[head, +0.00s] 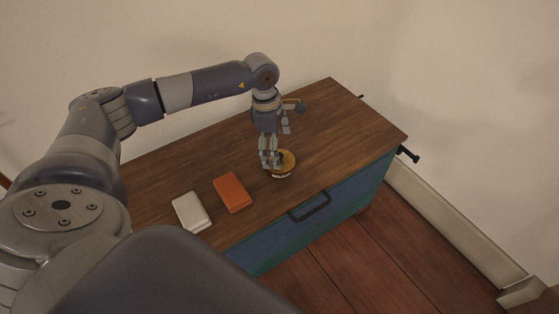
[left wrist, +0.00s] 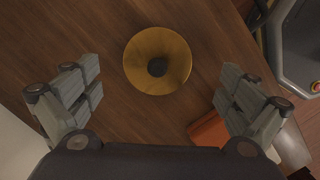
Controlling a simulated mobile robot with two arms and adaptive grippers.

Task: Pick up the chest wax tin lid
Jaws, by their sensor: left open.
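The tin lid (left wrist: 140,70) is a round, gold-brown disc with a dark knob in the middle. In the head view the lid (head: 288,160) lies near the front edge of the wooden chest top (head: 330,115), with a pale rim or tin showing under it. My left gripper (head: 269,165) points down at the lid's left side and hides part of it. In the left wrist view my left gripper (left wrist: 160,100) is open and empty, with the lid between and ahead of its fingers. I cannot tell whether it touches the lid. My right gripper is not in view.
An orange block (head: 232,191) and a white block (head: 191,212) lie left of the lid on the chest top. The orange block also shows near the right finger in the wrist view (left wrist: 207,130). The chest's blue front (head: 335,210) has a dark handle (head: 309,207). The right part of the top is clear.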

